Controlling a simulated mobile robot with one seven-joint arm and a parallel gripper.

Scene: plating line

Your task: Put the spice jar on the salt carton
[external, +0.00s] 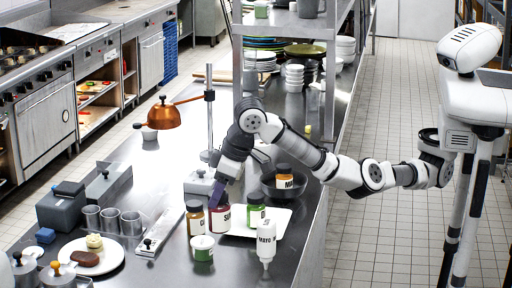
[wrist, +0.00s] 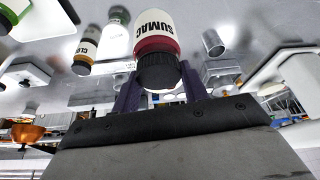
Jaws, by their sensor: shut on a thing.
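The spice jar in my grip is a dark red jar with a white SUMAC label and a black lid (wrist: 157,40). In the external view this sumac jar (external: 221,219) is upright beside the white plate, among other jars; I cannot tell whether its base touches the counter. My gripper (external: 218,193) reaches down from above and is shut on it near the lid. In the wrist view my gripper's purple fingers (wrist: 160,88) lie on both sides of the lid. I cannot make out a salt carton in either view.
A clove jar (external: 195,217) stands close left, a green jar (external: 256,210) close right. A dark pan (external: 297,190) holds an orange-lidded jar (external: 284,177).

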